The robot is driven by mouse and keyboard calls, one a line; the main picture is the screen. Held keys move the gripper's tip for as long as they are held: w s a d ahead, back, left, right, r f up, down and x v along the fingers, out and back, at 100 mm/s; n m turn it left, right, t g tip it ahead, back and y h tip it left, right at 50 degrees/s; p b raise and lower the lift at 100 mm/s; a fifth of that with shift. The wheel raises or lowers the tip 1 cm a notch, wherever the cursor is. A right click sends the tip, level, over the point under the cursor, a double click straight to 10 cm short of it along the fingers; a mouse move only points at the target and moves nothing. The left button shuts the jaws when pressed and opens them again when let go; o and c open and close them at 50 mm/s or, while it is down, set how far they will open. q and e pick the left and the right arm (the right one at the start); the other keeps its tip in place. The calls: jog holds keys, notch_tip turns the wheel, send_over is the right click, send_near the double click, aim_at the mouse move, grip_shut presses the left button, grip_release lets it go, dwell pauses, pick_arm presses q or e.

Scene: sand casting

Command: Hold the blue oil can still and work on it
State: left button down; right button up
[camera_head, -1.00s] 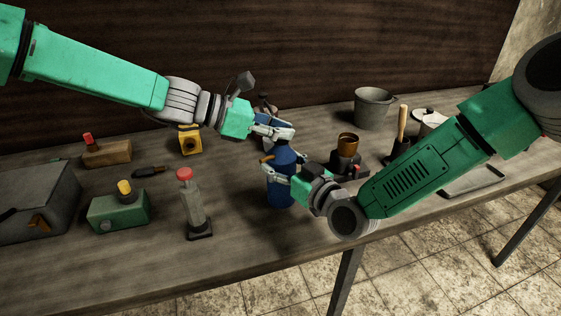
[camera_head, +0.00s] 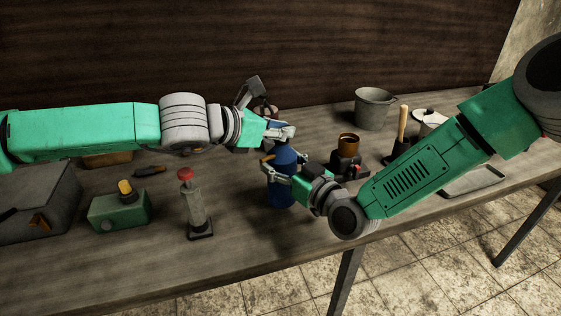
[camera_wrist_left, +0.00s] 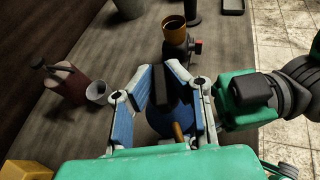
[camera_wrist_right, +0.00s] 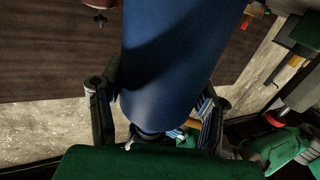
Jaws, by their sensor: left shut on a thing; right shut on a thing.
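The blue oil can (camera_head: 283,192) stands upright near the table's front edge, with a small orange part on its side. My left gripper (camera_head: 286,132) is shut on its top from the left. In the left wrist view the jaws (camera_wrist_left: 160,95) close around a dark top piece, with the blue body (camera_wrist_left: 158,122) partly hidden below. My right gripper (camera_head: 271,174) is shut around the can's body from the front right. In the right wrist view the large blue body (camera_wrist_right: 172,60) stands between the fingers, and the exact contact is hard to see.
A dark device with a copper cup (camera_head: 347,145) stands close right of the can. A red-topped grey tool (camera_head: 194,205) and a green box (camera_head: 119,209) stand left. A grey bucket (camera_head: 372,109) is behind. The table front between the red-topped tool and the can is clear.

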pick_arm(q)
jog(key=shift+n+t+y, duration=0.7)
jog(key=shift+n, duration=0.1)
jog(key=c, duration=1.6)
grip_release()
jog(key=shift+v, duration=2.95)
